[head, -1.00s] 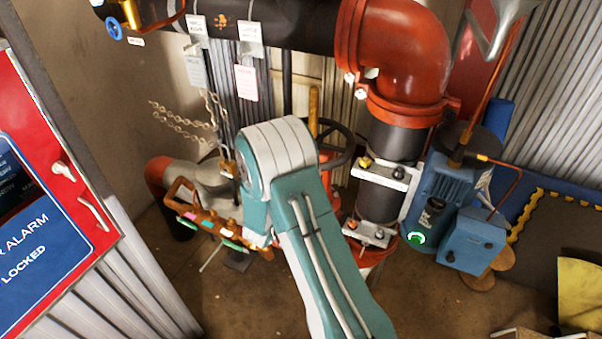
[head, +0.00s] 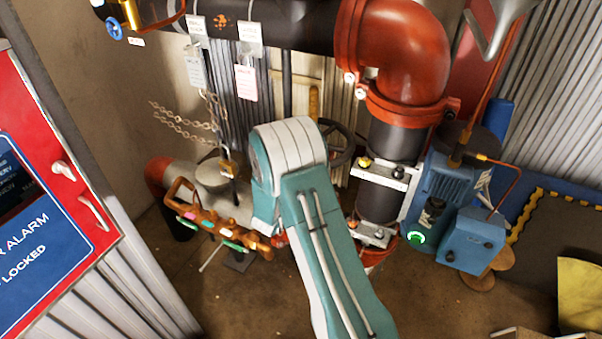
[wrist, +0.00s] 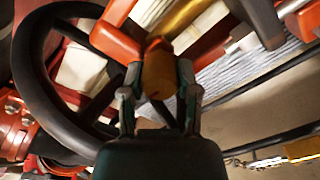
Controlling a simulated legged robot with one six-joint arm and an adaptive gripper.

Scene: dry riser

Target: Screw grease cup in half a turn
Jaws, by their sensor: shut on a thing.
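In the wrist view a rounded brass piece, which looks like the grease cup (wrist: 158,72), sits between the fingers of my gripper (wrist: 158,90). The fingers are shut on its sides. Red-orange metal of the valve yoke stands just beyond it, and the brass stem (wrist: 190,18) runs up behind. How far the cup is threaded in cannot be seen. In the head view my teal and white arm hides both the gripper and the cup.
A black handwheel (wrist: 35,75) lies close at the left in the wrist view; it also shows behind my arm in the head view (head: 345,148). A chain (head: 185,120), an orange lockout bar (head: 215,228) and a blue motor (head: 447,195) are nearby.

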